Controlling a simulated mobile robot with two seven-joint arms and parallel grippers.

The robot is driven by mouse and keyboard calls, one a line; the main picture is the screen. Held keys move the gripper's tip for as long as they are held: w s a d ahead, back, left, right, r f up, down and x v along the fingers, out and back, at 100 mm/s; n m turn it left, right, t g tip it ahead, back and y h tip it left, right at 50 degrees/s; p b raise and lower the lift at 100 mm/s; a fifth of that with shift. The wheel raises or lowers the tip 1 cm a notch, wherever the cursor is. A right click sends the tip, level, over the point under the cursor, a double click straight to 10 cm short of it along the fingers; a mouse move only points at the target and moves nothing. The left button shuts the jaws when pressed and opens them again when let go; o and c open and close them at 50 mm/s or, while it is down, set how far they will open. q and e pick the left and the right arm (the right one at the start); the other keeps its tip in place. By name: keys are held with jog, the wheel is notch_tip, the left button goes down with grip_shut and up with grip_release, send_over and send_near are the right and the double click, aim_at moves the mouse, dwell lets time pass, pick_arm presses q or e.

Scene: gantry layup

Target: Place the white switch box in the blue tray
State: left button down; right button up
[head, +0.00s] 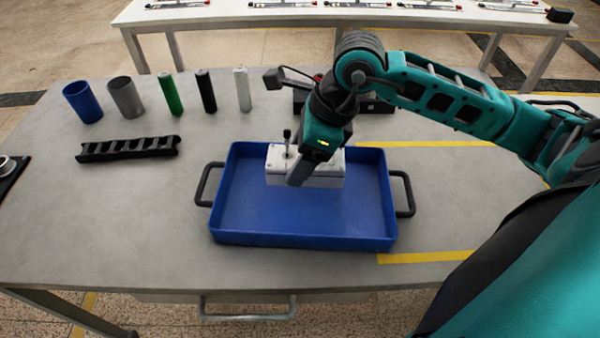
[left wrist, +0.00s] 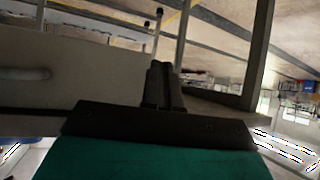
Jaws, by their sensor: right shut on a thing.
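The white switch box (head: 329,176), with a small black lever on top, is over the far half of the blue tray (head: 300,242), inside its outline. I cannot tell whether it touches the tray floor. My right gripper (head: 300,174) reaches down from the upper right and is shut on the box; it covers part of the top and front. The tray lies on the grey table with a black handle at each side. My left gripper (left wrist: 163,85) shows only in the left wrist view, its fingers together and empty, away from the tray.
Blue, grey, green, black and white cylinders stand at the back left, the blue one (head: 82,102) outermost. A black cable chain (head: 129,148) lies left of the tray. A dark object (head: 375,103) sits behind my right gripper. The table front left is clear.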

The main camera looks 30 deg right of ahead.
jog(key=shift+f, duration=2.2)
jog(key=shift+f+b, duration=0.1)
jog(key=shift+b, duration=0.25)
jog(key=o, duration=1.2)
jog(key=shift+d+r, duration=0.15)
jog(key=shift+r, duration=0.4)
jog(key=p+v, duration=0.1)
jog(key=v, duration=0.9)
jog(key=shift+s+d+r, duration=0.1)
jog(key=shift+s+r, duration=0.1)
jog(key=shift+r, duration=0.3)
jog(key=shift+s, duration=0.1)
